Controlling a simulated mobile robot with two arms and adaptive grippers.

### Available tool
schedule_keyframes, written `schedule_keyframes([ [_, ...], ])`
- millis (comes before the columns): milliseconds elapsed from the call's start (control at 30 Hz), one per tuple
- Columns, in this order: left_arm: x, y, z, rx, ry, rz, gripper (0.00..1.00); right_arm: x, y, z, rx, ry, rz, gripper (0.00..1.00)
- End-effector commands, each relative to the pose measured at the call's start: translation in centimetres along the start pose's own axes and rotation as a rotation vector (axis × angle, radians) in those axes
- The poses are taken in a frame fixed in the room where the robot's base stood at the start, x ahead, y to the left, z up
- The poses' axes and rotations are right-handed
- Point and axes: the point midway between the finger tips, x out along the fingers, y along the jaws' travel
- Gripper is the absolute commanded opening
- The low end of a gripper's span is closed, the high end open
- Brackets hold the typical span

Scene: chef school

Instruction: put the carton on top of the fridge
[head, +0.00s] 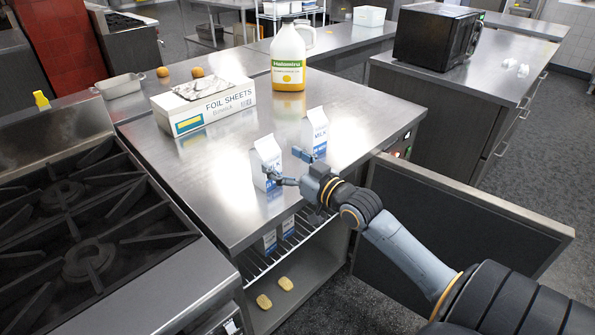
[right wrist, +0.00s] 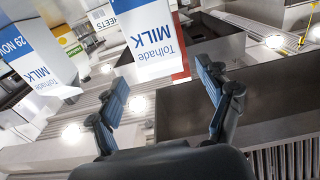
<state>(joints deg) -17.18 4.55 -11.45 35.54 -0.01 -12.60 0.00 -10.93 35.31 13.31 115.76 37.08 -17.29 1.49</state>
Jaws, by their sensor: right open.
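Two white and blue milk cartons stand upright on the steel top of the fridge (head: 215,205) in the head view: a nearer carton (head: 264,160) and a farther carton (head: 314,130). My right gripper (head: 288,167) is open beside the nearer carton, at the counter's right edge. In the right wrist view, one milk carton (right wrist: 155,38) appears upside down beyond the open fingers, and another (right wrist: 35,55) is at the left. Contact cannot be told. My left gripper is not in view.
The fridge door (head: 455,225) stands open below my right arm. A stove (head: 85,230) is at the left. The counter's front left is clear.

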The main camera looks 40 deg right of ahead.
Motion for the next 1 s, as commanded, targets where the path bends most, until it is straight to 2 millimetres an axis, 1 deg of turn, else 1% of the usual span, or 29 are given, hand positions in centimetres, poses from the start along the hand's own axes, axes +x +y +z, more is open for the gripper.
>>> schedule_keyframes([
  [33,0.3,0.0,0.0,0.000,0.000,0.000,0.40,-1.1,0.0,0.3,-0.001,-0.003,0.000,0.79],
  [100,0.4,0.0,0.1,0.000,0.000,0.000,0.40,-2.2,0.0,0.2,-0.002,-0.004,-0.001,0.79],
  [200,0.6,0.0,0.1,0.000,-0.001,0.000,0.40,-3.5,0.0,0.2,-0.001,-0.004,0.000,0.79],
  [333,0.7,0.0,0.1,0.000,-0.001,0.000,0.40,-4.5,0.0,0.1,-0.001,-0.001,0.000,0.79],
  [500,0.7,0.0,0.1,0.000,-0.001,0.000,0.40,-5.0,0.0,0.0,0.001,0.000,-0.001,0.79],
  [1000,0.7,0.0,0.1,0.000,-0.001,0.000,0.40,-5.0,0.0,0.0,0.000,-0.001,-0.001,0.79],
])
